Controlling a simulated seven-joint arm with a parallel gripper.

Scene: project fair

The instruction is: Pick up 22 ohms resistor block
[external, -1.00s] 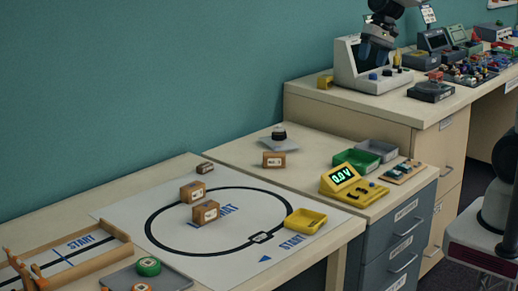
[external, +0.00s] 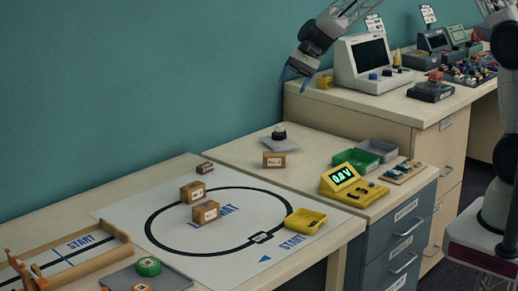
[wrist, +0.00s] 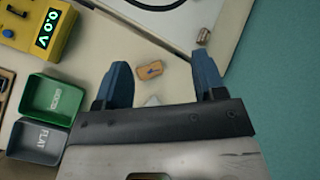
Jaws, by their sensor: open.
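Several brown blocks with white labels are in the external view; the labels are too small to read, so I cannot tell which is 22 ohms. One block (external: 274,160) is alone on the middle desk; it also shows in the wrist view (wrist: 150,73), below and between my fingers. Two blocks, one at the back (external: 193,191) and one in front (external: 206,212), sit on the white track sheet. A smaller dark block (external: 205,168) lies behind the sheet; it shows in the wrist view (wrist: 203,36). My gripper (external: 288,77) is open and empty, high above the desk; its blue fingers show in the wrist view (wrist: 160,62).
A grey plate with a black-topped object (external: 278,138) is behind the lone block. A green bin (external: 357,161), a grey bin (external: 377,150) and a yellow meter (external: 345,182) stand to its right. A yellow tray (external: 305,221) is on the sheet.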

